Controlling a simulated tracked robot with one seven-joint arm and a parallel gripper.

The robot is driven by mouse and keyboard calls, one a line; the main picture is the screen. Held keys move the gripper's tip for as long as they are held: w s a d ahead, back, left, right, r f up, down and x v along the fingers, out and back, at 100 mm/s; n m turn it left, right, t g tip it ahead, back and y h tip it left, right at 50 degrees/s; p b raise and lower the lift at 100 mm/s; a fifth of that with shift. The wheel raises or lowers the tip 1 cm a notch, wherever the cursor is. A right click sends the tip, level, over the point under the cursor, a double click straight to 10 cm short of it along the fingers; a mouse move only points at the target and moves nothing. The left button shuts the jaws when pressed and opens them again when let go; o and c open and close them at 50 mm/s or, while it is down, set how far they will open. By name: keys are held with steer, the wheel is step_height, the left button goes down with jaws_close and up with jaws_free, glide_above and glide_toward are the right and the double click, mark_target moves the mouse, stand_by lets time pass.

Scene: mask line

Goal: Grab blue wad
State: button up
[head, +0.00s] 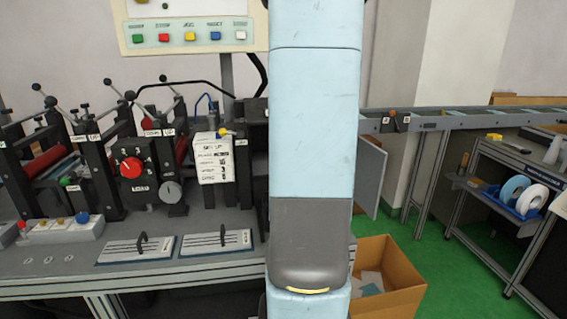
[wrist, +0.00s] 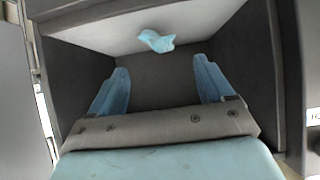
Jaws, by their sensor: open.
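In the wrist view, the blue wad (wrist: 157,41) is a small crumpled light-blue piece. It lies at the far side of a dark grey box-like recess, against or near a pale surface. My gripper (wrist: 160,72) has two blue fingers spread wide apart, pointing into the recess. The wad is beyond the fingertips, roughly midway between them, and the space between the fingers is empty. In the head view my arm blocks the middle, and neither the wad nor my gripper shows.
The recess's dark side walls (wrist: 256,50) stand close on both sides of my fingers. In the head view, a machine with rollers and knobs (head: 131,166) is at left. A cardboard box (head: 400,284) stands on the green floor at right, near a cart (head: 505,160) and a conveyor rail (head: 460,119).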

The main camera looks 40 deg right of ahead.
steer(key=shift+x, duration=4.45)
steer(key=shift+w+r, duration=0.1)
steer(key=shift+r, duration=0.05)
steer(key=c, duration=1)
